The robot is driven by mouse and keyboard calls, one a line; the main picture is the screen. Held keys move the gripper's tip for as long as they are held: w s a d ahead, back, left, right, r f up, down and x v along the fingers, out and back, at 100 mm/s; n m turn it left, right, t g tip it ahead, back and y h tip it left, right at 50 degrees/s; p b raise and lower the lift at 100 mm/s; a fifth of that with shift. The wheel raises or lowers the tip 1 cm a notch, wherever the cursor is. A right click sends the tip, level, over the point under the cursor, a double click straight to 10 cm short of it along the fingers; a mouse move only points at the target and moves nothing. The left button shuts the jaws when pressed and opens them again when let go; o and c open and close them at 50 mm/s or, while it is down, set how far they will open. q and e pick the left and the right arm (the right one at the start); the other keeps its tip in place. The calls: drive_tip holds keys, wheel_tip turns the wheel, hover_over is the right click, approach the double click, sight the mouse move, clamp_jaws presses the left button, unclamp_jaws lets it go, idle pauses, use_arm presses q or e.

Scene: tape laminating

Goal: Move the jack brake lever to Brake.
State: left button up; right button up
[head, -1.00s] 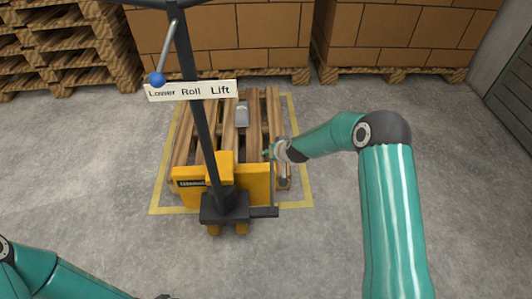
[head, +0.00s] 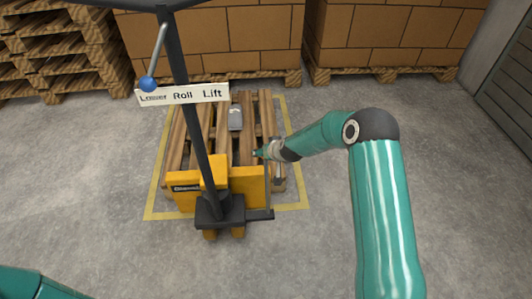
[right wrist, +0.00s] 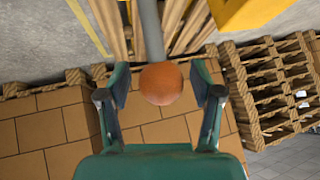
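The yellow pallet jack (head: 249,188) stands upright at the near end of a wooden pallet. A thin grey lever (head: 267,190) rises at its right side. In the right wrist view a grey rod (right wrist: 151,35) ends in an orange ball knob (right wrist: 161,83). My right gripper (head: 257,154) is near the top of the thin lever. In its wrist view the fingers (right wrist: 160,97) are open, one on each side of the knob, with gaps to both. The knob is hidden or too small to make out in the head view. My left gripper is out of view.
A blue-knobbed lever (head: 148,84) stands by a sign reading Lower, Roll, Lift (head: 185,94) on the jack's dark handle post (head: 193,125). A grey block (head: 235,118) lies on the pallet. Stacked boxes (head: 215,40) stand behind. The floor (head: 80,170) around is clear.

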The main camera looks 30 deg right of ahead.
drive_tip(key=v, duration=1.2)
drive_tip(key=shift+f, duration=0.1)
drive_tip(key=s+a+f+n+g+y, duration=0.1)
drive_tip(key=s+a+f+g, duration=0.2)
drive_tip(key=s+a+f, duration=0.55)
drive_tip(key=s+a+f+n+g+y, duration=0.1)
drive_tip(key=s+a+f+g+y, duration=0.15)
drive_tip(key=s+a+f, duration=0.6)
drive_tip(key=s+f+g, duration=0.2)
drive_tip(key=s+g, duration=0.1)
drive_tip(key=s, duration=0.9)
wheel_tip(320, 180, up, 28)
drive_tip(key=m+p, duration=0.1)
drive_tip(key=p, duration=2.7)
drive_tip(key=shift+w+a+r+t+p, duration=0.2)
drive_tip(key=shift+w+a+t+p, duration=0.1)
drive_tip(key=shift+w+a+t, duration=0.1)
